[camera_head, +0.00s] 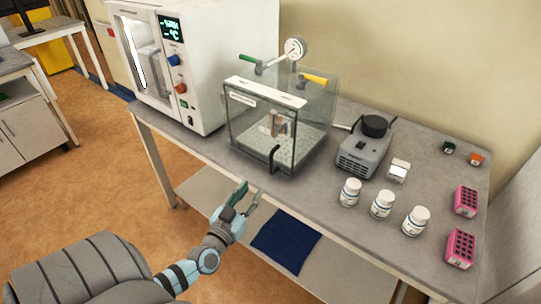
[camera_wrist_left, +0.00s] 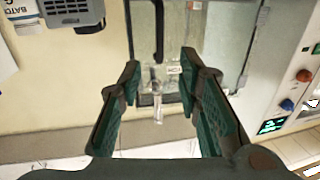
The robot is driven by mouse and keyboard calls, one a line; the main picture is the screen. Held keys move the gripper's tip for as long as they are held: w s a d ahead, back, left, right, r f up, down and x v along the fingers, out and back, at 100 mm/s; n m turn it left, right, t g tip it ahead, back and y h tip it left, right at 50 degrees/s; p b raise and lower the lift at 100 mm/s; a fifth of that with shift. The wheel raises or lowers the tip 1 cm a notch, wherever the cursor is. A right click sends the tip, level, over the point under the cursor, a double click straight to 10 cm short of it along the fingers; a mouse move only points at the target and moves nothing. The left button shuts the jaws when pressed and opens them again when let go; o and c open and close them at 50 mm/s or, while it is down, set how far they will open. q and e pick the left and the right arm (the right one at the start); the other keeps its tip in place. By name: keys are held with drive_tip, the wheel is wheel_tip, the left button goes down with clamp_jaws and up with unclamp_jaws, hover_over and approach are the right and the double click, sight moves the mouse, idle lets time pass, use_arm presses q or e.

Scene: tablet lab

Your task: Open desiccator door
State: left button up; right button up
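The desiccator (camera_head: 310,118) is a clear box on the grey bench with a gauge and green and yellow valve handles on top. Its front door (camera_head: 250,130) looks closed, with a dark upright handle (camera_head: 274,160) low at its right side. A small tube stands inside. My right gripper is not in view.
A white oven (camera_head: 200,60) with a display stands left of the desiccator. A grey pump (camera_head: 364,150) stands to its right, with white bottles (camera_head: 382,204) and pink racks (camera_head: 466,201) farther right. A blue mat (camera_head: 286,241) lies on the lower shelf.

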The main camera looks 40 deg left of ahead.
sight(271, 171)
use_arm(q)
drive_tip(key=b+x, duration=0.1)
drive_tip(key=x, duration=0.3)
drive_tip(key=b+x, duration=0.2)
drive_tip(key=x, duration=0.3)
drive_tip(key=b+x, duration=0.1)
drive_tip(key=x, duration=0.3)
drive_tip(key=shift+w+a+f+b, duration=0.1)
drive_tip(key=shift+w+f+b, duration=0.1)
drive_tip(key=shift+f+b, duration=0.15)
drive_tip(key=shift+w+r, duration=0.15)
drive_tip(key=shift+w, duration=0.35)
drive_tip(key=shift+a+r, duration=0.1)
drive_tip(key=shift+c, duration=0.9)
clamp_jaws()
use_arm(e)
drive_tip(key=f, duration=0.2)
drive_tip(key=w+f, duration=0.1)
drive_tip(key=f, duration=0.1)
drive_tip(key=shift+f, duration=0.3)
